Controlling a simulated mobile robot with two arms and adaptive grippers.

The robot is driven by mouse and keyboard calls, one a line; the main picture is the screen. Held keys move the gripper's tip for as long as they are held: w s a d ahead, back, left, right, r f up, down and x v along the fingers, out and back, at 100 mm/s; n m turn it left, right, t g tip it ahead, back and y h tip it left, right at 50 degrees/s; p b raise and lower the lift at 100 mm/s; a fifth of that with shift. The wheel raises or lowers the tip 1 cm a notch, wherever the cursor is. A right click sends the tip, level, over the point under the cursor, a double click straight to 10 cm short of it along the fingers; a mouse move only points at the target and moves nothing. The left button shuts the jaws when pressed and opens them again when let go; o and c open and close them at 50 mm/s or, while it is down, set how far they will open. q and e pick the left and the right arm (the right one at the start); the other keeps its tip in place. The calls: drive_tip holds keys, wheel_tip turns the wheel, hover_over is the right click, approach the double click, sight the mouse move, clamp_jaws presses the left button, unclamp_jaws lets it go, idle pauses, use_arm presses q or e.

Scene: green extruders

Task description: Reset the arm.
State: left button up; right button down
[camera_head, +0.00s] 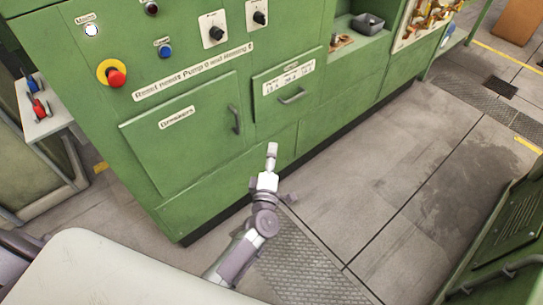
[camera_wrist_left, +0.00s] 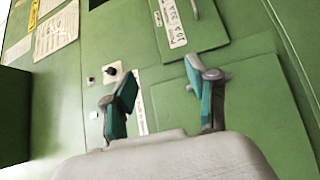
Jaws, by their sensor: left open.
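My left arm reaches up from the lower middle of the head view. Its gripper (camera_head: 271,152) is in front of the lower part of a green machine cabinet (camera_head: 215,165), near its drawer (camera_head: 275,105). In the left wrist view the two teal-padded fingers of the left gripper (camera_wrist_left: 160,75) stand apart with nothing between them. Green panels and a white label strip (camera_wrist_left: 170,22) lie beyond them. I cannot tell the exact gap to the cabinet. My right gripper is in neither view.
The cabinet carries a red emergency button (camera_head: 116,78), a blue button (camera_head: 165,51), knobs (camera_head: 216,33) and a breakers door (camera_head: 185,135). A small table (camera_head: 45,120) stands left. Grey floor (camera_head: 400,160) is open to the right; another green unit (camera_head: 510,235) stands lower right.

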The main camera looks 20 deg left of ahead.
use_arm(q)
drive_tip(key=s+d+f+m+g+h, duration=0.1)
drive_tip(key=s+f+m+g+h, duration=0.15)
drive_tip(key=s+f+m, duration=0.55)
drive_tip(key=s+f+m+g+h, duration=0.1)
drive_tip(key=s+f+g, duration=0.25)
drive_tip(key=f, duration=0.75)
drive_tip(key=s+d+f+m+g+h, duration=0.1)
drive_tip(key=s+f+m+g+h, duration=0.1)
drive_tip(key=s+f+m, duration=0.6)
drive_tip(key=s+a+f+m+g, duration=0.1)
drive_tip(key=s+a+f+g, duration=0.1)
drive_tip(key=s+f, duration=0.3)
drive_tip(key=s+a+f+m+g+y, duration=0.1)
drive_tip(key=s+a+f+m+g, duration=0.1)
drive_tip(key=s, duration=1.2)
drive_tip(key=s+a+f+m+g+y, duration=0.1)
drive_tip(key=s+a+f+g, duration=0.3)
drive_tip(key=s+f, duration=0.4)
drive_tip(key=shift+s+f+m+g, duration=0.4)
drive_tip(key=shift+s+g, duration=0.3)
drive_tip(key=shift+s, duration=0.3)
